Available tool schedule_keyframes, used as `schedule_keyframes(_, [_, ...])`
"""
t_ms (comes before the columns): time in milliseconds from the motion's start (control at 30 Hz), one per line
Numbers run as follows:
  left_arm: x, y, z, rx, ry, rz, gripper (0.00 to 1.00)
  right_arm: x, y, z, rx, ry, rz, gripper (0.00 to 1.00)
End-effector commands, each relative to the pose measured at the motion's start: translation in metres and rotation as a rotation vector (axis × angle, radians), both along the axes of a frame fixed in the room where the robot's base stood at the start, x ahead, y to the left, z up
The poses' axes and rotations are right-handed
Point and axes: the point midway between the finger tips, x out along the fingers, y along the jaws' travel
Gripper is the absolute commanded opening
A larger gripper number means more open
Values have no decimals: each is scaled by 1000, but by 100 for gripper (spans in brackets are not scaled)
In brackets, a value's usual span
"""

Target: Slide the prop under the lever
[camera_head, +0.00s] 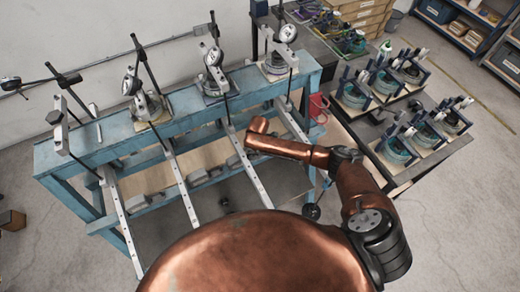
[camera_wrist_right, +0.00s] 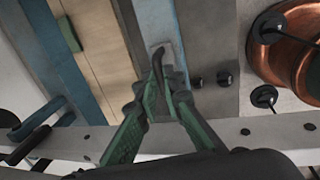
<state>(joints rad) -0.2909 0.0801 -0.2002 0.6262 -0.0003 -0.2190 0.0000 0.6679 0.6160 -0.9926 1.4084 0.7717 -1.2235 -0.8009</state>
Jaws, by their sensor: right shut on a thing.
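My right gripper (camera_wrist_right: 162,75), with green fingers, points away from the camera in the right wrist view. Its fingertips are closed together on a small grey piece that looks like the prop (camera_wrist_right: 168,48), mostly hidden by the fingers. In the head view my copper right arm reaches over the bench's right part and hides this gripper. Several long pale levers (camera_head: 183,190) slope forward from the blue bench (camera_head: 110,147). One lever (camera_wrist_right: 225,134) crosses the wrist view below the fingertips. I cannot tell whether the held piece touches anything. My left gripper is not in view.
Dial gauges on stands (camera_head: 213,57) line the bench top. Grey blocks (camera_head: 203,177) rest on the shelf underneath. A red container (camera_head: 318,107) is at the bench's right end. A dark table (camera_head: 410,155) with more fixtures stands to the right.

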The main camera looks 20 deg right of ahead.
Motion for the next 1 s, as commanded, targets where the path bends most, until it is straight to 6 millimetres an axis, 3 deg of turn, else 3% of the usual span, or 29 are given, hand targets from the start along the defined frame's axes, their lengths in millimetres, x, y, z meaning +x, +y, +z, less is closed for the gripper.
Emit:
schedule_keyframes(33, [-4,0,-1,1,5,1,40,-4,10,-3,18,5,8,0])
schedule_keyframes(133, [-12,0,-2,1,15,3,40,-4,10,-3,19,5,7,0])
schedule_keyframes(167, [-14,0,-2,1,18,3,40,-4,10,-3,19,5,7,9])
schedule_keyframes(400, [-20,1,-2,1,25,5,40,-3,5,-2,13,3,2,25])
schedule_keyframes(733, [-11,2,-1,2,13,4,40,-2,2,2,8,1,0,26])
schedule_keyframes(867, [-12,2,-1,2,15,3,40,-3,2,16,9,-2,1,26])
schedule_keyframes(1000, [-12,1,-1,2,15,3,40,-9,1,43,10,-2,3,26])
